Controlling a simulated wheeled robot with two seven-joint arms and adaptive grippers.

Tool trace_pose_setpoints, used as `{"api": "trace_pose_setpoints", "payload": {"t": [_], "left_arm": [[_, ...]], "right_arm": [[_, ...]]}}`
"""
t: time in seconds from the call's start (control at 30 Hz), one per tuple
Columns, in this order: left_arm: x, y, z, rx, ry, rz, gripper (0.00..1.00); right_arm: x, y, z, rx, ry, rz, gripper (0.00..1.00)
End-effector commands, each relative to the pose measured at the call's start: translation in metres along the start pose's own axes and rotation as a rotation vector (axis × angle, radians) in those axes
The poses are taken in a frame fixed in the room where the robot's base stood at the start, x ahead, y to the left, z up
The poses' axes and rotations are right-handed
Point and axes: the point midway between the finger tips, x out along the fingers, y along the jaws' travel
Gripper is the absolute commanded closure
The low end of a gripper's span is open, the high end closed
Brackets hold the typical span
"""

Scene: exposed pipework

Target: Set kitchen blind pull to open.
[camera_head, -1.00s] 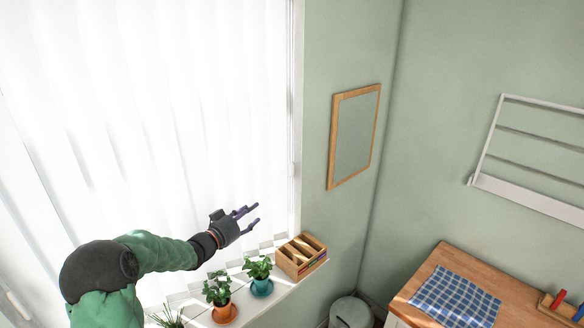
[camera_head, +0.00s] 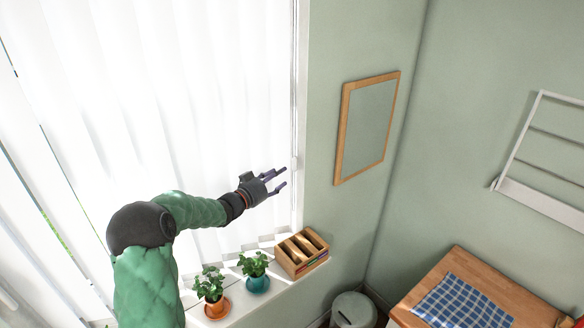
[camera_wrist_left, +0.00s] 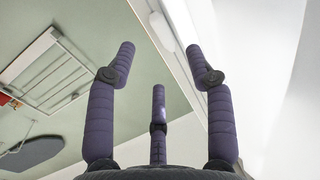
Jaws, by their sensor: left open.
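White vertical blinds (camera_head: 150,90) cover the window on the left of the head view. The blind pull (camera_head: 294,163) shows as a small pale piece on a thin line along the blinds' right edge. A white block, which looks like the pull (camera_wrist_left: 162,32), is beyond the fingertips in the left wrist view. My left gripper (camera_head: 282,178) is open and empty, its purple fingers pointing right toward the pull. It appears close, but I cannot tell the exact gap. The fingers also show spread in the left wrist view (camera_wrist_left: 159,62). My right gripper is not in view.
Below my left arm, the sill (camera_head: 248,310) holds potted plants (camera_head: 254,265) and a wooden box (camera_head: 300,252). A framed mirror (camera_head: 367,125) hangs on the green wall to the right. A counter with a blue checked cloth (camera_head: 463,301) is at lower right.

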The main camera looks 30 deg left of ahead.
Motion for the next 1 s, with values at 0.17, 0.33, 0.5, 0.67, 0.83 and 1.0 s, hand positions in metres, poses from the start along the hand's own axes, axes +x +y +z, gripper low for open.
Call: {"api": "trace_pose_setpoints", "payload": {"t": [0.17,0.33,0.5,0.67,0.83,1.0], "left_arm": [[0.034,0.001,0.000,-0.002,-0.001,0.003,0.47],[0.056,0.001,0.001,-0.002,-0.001,0.002,0.47],[0.067,0.001,0.001,-0.002,-0.002,0.000,0.47],[0.069,0.001,0.001,-0.002,-0.001,0.000,0.47],[0.069,0.001,0.001,-0.002,-0.001,0.000,0.47],[0.069,0.001,0.001,-0.002,-0.001,0.000,0.92]], "right_arm": [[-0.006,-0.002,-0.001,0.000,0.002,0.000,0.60],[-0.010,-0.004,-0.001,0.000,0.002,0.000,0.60],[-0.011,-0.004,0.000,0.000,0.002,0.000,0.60],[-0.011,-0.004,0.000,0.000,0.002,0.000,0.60],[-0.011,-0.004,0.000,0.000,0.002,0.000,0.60],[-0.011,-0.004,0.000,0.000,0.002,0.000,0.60]]}}
